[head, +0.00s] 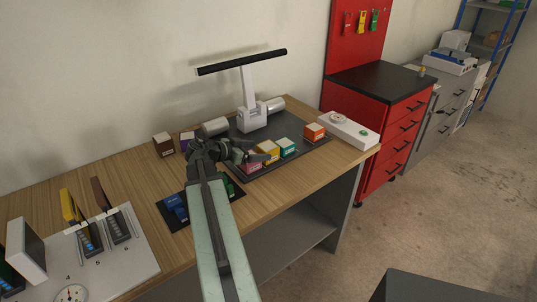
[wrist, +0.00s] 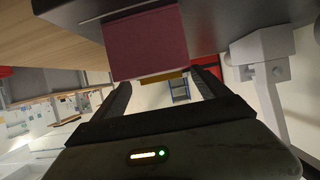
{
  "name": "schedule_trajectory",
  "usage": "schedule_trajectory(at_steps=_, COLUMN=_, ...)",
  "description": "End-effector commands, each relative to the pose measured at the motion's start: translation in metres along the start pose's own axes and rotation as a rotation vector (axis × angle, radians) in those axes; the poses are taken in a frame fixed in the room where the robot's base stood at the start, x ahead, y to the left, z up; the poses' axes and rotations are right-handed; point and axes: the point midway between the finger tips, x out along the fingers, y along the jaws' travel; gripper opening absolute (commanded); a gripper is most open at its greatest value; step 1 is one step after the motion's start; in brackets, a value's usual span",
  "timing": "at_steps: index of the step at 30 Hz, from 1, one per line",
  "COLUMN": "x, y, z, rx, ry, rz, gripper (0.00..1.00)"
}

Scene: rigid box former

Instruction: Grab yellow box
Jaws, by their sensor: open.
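The yellow box (head: 268,148) stands on the dark mat, between a pink box (head: 252,164) and a teal box (head: 287,147). In the wrist view only a thin yellow strip (wrist: 166,79) shows past a large dark pink box face (wrist: 147,42), which hides the rest. My gripper (head: 257,152) is at the left side of the pink and yellow boxes in the head view, partly covering them. In the wrist view my gripper (wrist: 163,84) is open, with the pink box face close ahead of its fingers. Nothing is seen held.
An orange box (head: 315,131) stands farther right on the dark mat (head: 300,150). A white lamp-like stand (head: 247,95) and silver cylinders (head: 215,127) are behind. A white panel with a green button (head: 350,130) lies at the right table end. Brown (head: 163,144) and purple boxes stand left.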

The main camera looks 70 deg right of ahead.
Motion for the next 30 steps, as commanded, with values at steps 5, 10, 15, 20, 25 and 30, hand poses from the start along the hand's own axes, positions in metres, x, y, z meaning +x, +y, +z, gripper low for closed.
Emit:
schedule_trajectory(at_steps=5, x=0.029, y=-0.002, z=-0.001, rx=0.001, ry=0.0, rz=0.004, gripper=0.85)
schedule_trajectory(at_steps=10, x=0.051, y=-0.002, z=-0.002, rx=0.001, ry=-0.001, rz=0.002, gripper=0.85)
schedule_trajectory(at_steps=15, x=0.05, y=-0.001, z=-0.004, rx=0.001, ry=0.0, rz=0.002, gripper=0.85)
schedule_trajectory(at_steps=20, x=0.05, y=-0.001, z=-0.004, rx=0.001, ry=0.0, rz=0.002, gripper=0.44)
schedule_trajectory(at_steps=25, x=0.051, y=-0.001, z=-0.004, rx=0.001, ry=0.0, rz=0.003, gripper=0.13)
schedule_trajectory(at_steps=30, x=0.05, y=-0.001, z=-0.005, rx=0.001, ry=0.0, rz=0.003, gripper=0.13)
